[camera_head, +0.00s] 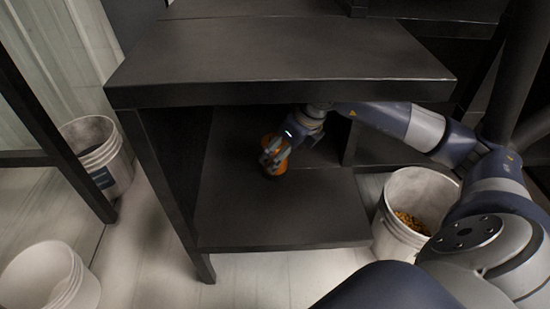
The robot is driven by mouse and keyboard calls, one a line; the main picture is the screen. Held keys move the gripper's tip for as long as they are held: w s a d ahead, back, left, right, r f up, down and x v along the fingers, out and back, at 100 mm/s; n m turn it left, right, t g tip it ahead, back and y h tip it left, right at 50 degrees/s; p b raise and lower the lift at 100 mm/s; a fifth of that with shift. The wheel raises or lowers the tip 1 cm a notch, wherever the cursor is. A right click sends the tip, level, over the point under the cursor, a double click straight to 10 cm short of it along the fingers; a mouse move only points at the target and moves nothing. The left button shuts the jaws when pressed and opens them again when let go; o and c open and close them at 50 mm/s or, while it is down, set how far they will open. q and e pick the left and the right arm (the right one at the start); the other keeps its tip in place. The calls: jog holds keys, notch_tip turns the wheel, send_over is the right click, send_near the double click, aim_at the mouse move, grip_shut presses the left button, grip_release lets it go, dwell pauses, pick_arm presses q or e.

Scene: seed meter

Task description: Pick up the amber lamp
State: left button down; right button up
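The amber lamp (283,165) shows as a small orange object on or just over the lower shelf (280,217) of a dark table. My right arm reaches in from the right, under the table top. Its gripper (269,158) is at the lamp, with grey fingers in front of part of it. The fingers hide the lamp's middle, and I cannot tell whether they are closed on it. I also cannot tell whether the lamp touches the shelf. My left gripper is not in view.
The dark table top (270,52) overhangs the lower shelf. A white bucket with orange-brown pieces (403,238) stands right of the shelf. Two more white buckets, one farther back (113,172) and one nearer (78,285), stand at the left. The lower shelf's front is bare.

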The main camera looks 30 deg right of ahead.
jog(key=shift+w+a, duration=0.15)
jog(key=shift+w, duration=0.3)
jog(key=w, duration=0.1)
jog(key=w+p, duration=0.1)
jog(key=shift+w+a+r, duration=0.1)
jog(key=shift+w+a, duration=0.2)
jog(key=shift+a, duration=0.05)
jog(key=b+x, duration=0.2)
jog(key=shift+d+f, duration=0.1)
jog(key=shift+f, duration=0.35)
jog(key=shift+w+f, duration=0.15)
jog(key=shift+f, duration=0.05)
jog(key=c, duration=1.1)
jog(key=shift+c, duration=0.6)
jog(key=shift+r, duration=0.15)
